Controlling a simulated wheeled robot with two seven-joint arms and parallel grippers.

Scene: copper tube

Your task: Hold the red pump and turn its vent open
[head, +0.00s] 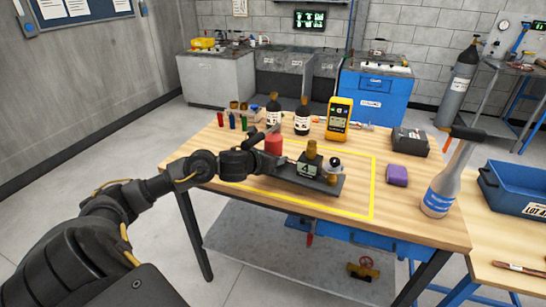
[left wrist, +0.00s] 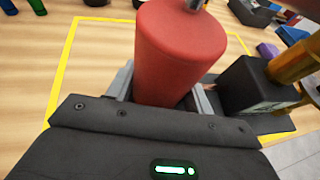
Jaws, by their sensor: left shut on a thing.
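The red pump (head: 274,144) is a red cylinder on the wooden table. In the left wrist view the red pump (left wrist: 180,45) stands between the fingers and fills the top middle. My left gripper (head: 258,160) is shut on its lower part; the fingers (left wrist: 158,85) touch its sides. A small grey metal part (left wrist: 194,5) shows on top of the pump, cut by the frame edge; I cannot tell its vent setting. My right gripper is not in view.
Beside the pump is a dark base (head: 320,185) with a black block marked 4 (head: 308,168) and brass parts. Behind stand dark bottles (head: 302,118) and a yellow meter (head: 339,120). A purple block (head: 397,176) and grey bottle (head: 441,190) are at right.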

